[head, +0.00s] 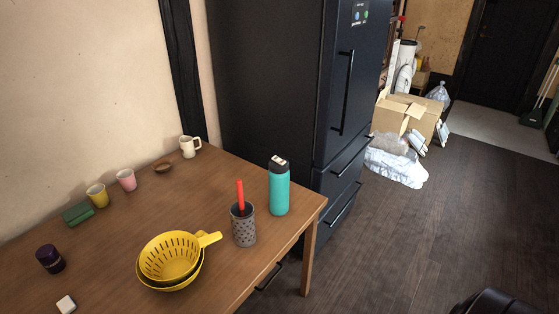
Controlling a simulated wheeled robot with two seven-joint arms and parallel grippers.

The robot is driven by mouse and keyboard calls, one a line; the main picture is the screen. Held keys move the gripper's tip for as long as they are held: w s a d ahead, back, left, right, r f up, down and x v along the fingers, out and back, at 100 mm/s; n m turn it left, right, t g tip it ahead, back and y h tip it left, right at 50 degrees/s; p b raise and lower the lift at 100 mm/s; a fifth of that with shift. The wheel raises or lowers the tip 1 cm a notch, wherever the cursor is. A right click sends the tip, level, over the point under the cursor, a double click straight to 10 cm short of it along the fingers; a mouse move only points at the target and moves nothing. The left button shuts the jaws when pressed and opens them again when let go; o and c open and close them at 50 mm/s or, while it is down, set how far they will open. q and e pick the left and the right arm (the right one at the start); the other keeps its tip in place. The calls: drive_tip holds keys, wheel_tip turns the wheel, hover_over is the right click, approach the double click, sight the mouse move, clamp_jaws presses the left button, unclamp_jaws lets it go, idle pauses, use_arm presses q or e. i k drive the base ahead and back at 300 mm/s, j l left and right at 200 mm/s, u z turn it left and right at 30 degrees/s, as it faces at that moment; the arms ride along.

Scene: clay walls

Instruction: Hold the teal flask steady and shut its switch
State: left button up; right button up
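The teal flask (279,190) stands upright on the wooden table, close to its right corner. It has a dark lid with a light patch on top; the switch on the lid is too small to tell whether it is open or shut. Neither of my grippers shows in the head view, and nothing holds the flask.
A grey perforated holder (243,226) with a red handle stands just left of the flask. A yellow colander (170,257) sits farther left. A white mug (190,146) and several cups line the wall side. A dark fridge (270,85) rises behind the table (215,180).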

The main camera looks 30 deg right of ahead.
sight(276, 159)
drive_tip(key=l+u, duration=0.3)
drive_tip(key=l, duration=1.15)
